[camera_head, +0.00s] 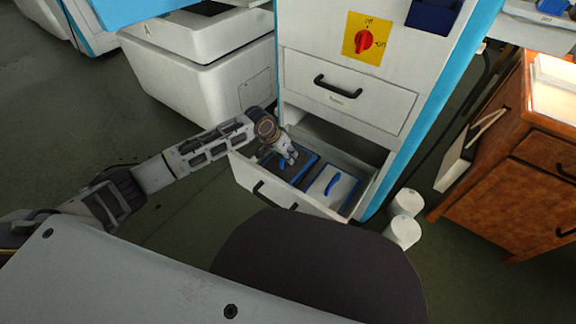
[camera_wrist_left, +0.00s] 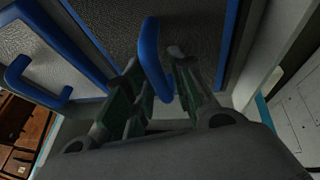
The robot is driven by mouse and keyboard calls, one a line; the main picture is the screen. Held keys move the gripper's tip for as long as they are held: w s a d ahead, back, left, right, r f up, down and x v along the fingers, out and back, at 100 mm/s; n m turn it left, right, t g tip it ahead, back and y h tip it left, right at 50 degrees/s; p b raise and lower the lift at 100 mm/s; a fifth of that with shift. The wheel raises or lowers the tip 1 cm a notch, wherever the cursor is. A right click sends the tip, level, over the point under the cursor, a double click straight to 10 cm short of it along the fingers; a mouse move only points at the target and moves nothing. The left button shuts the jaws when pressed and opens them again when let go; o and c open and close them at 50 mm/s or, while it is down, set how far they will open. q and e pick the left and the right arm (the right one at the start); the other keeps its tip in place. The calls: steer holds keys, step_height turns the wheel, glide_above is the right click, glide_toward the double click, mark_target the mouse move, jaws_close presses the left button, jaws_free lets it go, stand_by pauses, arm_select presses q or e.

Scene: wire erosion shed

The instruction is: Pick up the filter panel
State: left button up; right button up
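Two blue-framed panels lie in the open drawer (camera_head: 252,182). The left one is a dark filter panel (camera_head: 300,172) with a blue handle; the right one is a light grey panel (camera_head: 331,188) with a blue handle. My left gripper (camera_head: 290,159) reaches down over the dark panel and hides part of it. In the left wrist view, my left gripper's fingers (camera_wrist_left: 158,72) stand apart on either side of the dark panel's blue handle (camera_wrist_left: 149,45). Firm contact with the handle does not show. The light panel (camera_wrist_left: 48,62) shows at the left there. My right gripper is not in view.
A closed drawer (camera_head: 345,92) sits above the open one. A red switch on a yellow plate (camera_head: 366,39) is higher up. White rolls (camera_head: 403,230) stand on the floor to the right, near a wooden cabinet (camera_head: 500,165). A white tub unit (camera_head: 205,85) stands at the left.

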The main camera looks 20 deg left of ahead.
arm_select(q)
steer(key=shift+w+d+f, duration=0.1)
steer(key=shift+f, duration=0.1)
stand_by(0.4)
jaws_close()
